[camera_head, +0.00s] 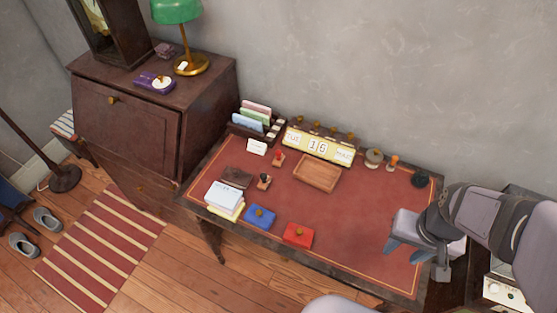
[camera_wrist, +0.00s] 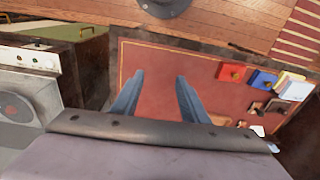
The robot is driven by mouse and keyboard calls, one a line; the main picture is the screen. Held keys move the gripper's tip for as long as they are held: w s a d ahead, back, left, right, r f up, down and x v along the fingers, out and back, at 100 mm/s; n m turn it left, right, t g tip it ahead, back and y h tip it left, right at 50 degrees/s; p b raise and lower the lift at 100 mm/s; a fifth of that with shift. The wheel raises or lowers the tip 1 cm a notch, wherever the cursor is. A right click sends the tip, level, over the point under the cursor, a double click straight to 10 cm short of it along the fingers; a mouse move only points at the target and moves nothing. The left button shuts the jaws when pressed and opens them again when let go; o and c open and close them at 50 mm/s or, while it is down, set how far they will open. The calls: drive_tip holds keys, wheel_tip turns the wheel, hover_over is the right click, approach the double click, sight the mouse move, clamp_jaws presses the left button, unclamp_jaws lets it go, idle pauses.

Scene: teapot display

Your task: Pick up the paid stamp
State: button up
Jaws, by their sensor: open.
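Two small upright stamps stand left of centre on the red-topped desk (camera_head: 350,225). One stamp (camera_head: 264,182) has a dark base and a brownish knob; the other stamp (camera_head: 279,158) has a red body and stands near a small white card (camera_head: 257,147). I cannot read which one is the paid stamp. An orange-handled piece (camera_head: 393,163), perhaps another stamp, stands at the back right. My gripper (camera_head: 415,260) is open and empty over the desk's right end, well apart from them. In the wrist view its two fingers (camera_wrist: 160,80) are spread above bare red desktop.
A red box (camera_head: 299,235) and blue box (camera_head: 260,216) lie along the front edge, beside stacked papers (camera_head: 224,197). A wooden tray (camera_head: 317,173) and calendar (camera_head: 318,146) stand behind. A green lamp (camera_head: 178,12) stands on the left cabinet. The desk's right-middle is clear.

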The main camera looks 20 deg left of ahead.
drive_tip(key=w+a+f+n+t+y+b, duration=0.1)
drive_tip(key=w+a+f+t+b, duration=0.15)
drive_tip(key=w+a, duration=0.35)
drive_tip(key=w+a+f+n+t+y+b, duration=0.1)
drive_tip(key=w+a+f+b, duration=0.1)
drive_tip(key=w+a+f, duration=0.3)
drive_tip(key=n+t+y+b, duration=0.3)
drive_tip(key=t+y+b, duration=0.1)
drive_tip(key=t+b, duration=0.35)
approach(279, 154)
drive_tip(key=x, duration=0.3)
drive_tip(key=shift+w+d+f+b, duration=0.1)
drive_tip(key=shift+w+f+b, duration=0.2)
drive_tip(key=shift+f+b, duration=0.05)
drive_tip(key=shift+a, duration=0.25)
drive_tip(key=shift+p+x, duration=0.55)
drive_tip(key=shift+x, duration=1.05)
drive_tip(key=shift+p+x, duration=0.45)
drive_tip(key=shift+x, duration=1.55)
drive_tip(key=shift+r, duration=0.15)
drive_tip(key=shift+a, duration=0.1)
clamp_jaws()
